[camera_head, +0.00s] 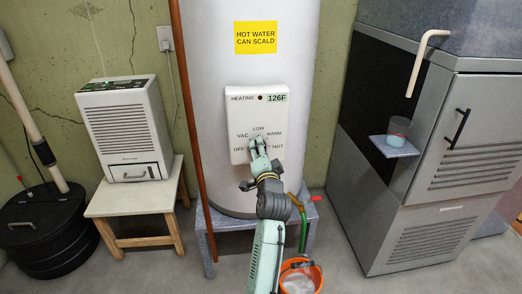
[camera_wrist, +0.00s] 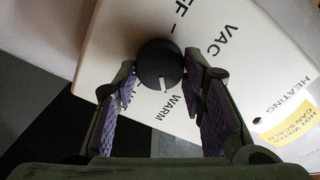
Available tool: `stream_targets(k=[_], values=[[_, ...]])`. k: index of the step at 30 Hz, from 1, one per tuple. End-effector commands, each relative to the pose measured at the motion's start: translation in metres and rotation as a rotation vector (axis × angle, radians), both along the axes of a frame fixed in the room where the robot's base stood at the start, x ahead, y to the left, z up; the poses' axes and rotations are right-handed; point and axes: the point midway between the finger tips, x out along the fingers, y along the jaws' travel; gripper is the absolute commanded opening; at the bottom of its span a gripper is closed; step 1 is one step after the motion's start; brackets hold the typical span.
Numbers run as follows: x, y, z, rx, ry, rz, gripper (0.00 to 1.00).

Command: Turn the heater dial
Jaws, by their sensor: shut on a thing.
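The heater panel (camera_head: 240,110) is a white plate on the tank, with a display reading 126F and the labels OFF, VAC, LOW, WARM and HOT. My gripper (camera_head: 258,146) reaches the panel and covers the dial in the head view. In the wrist view the heater dial (camera_wrist: 158,63) is a round black knob with a white pointer mark. The mark points down in that picture, toward the WARM label. The fingertips of my gripper (camera_wrist: 160,72) are on either side of the dial, shut on it. LOW is hidden there.
The water tank (camera_head: 210,60) bears a yellow hot-water sign (camera_head: 256,38). A white dehumidifier (camera_head: 124,130) sits on a stool (camera_head: 130,200) at left. A grey cabinet (camera_head: 440,150) with a cup (camera_head: 396,130) stands at right. An orange bucket (camera_head: 314,272) is below.

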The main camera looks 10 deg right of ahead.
Motion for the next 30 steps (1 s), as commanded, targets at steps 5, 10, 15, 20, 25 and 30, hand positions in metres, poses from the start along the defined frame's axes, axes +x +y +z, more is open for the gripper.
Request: stream_targets(k=[5,10,15,20,25,30], values=[[0.0002,-0.0001,0.0008,0.005,-0.002,0.0,0.1],[0.0002,-0.0001,0.0009,0.005,-0.002,0.0,0.1],[0.0002,-0.0001,0.0009,0.004,-0.002,0.0,0.45],[0.0001,-0.0001,0.0005,0.004,-0.001,0.0,0.56],[0.0001,0.0,0.0002,0.004,-0.001,0.0,0.58],[-0.001,0.0,0.0,0.003,0.0,0.0,0.58]])
